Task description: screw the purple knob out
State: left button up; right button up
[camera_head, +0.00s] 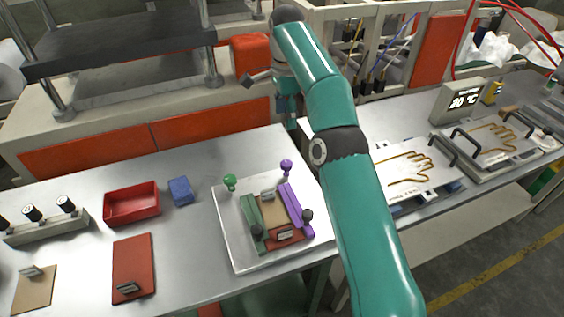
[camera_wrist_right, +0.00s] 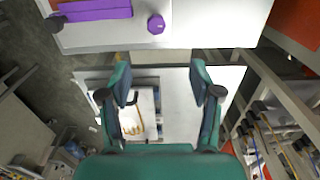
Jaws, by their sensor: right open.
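The purple knob (camera_head: 286,166) stands upright at the back right of a white plate (camera_head: 233,258). It also shows in the right wrist view (camera_wrist_right: 156,24), beyond the fingertips. Beside it on the plate lies a purple bar (camera_head: 294,205). A green knob (camera_head: 229,182) and a green bar (camera_head: 250,222) are on the plate's left side. My right gripper (camera_head: 291,117) is partly hidden by its own arm, behind the purple knob. In the right wrist view its fingers (camera_wrist_right: 160,75) are apart with nothing between them. My left gripper is out of view.
A red tray (camera_head: 132,221), a blue block (camera_head: 180,191) and a red plate (camera_head: 134,266) lie to the left. A press frame (camera_head: 125,50) stands behind. Glove-outline plates (camera_head: 410,183) are to the right. Bare table lies between the blue block and the white plate.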

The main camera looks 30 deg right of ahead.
jog(key=b, duration=0.3)
send_over(286, 162)
notch_tip(286, 162, down, 6)
notch_tip(286, 162, down, 10)
jog(key=shift+f+b, duration=0.2)
jog(key=shift+b, duration=0.35)
jog(key=shift+c, duration=0.3)
